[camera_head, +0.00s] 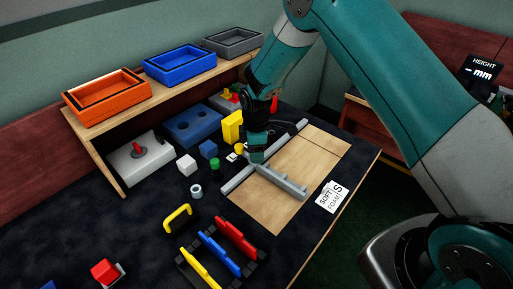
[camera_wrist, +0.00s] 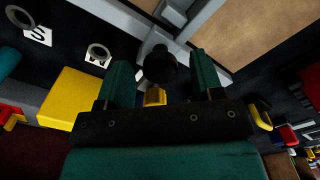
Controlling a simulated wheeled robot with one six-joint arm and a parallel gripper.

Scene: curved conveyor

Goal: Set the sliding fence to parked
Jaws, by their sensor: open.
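The sliding fence (camera_head: 282,183) is a grey bar with small upright lugs, lying across the wooden board (camera_head: 250,212). Its far end meets a long grey rail (camera_head: 238,178) along the board's left side. My gripper (camera_head: 257,153) is low over that end. In the wrist view my gripper (camera_wrist: 160,62) is open, with a teal finger on each side of a black round knob (camera_wrist: 157,66). The knob stands by a grey bracket at the rail. Whether the fingers touch it I cannot tell. Any parked mark is not readable.
A shelf with an orange tray (camera_head: 107,113) is behind. A white label card (camera_head: 332,196) lies right of the board. The near board is bare.

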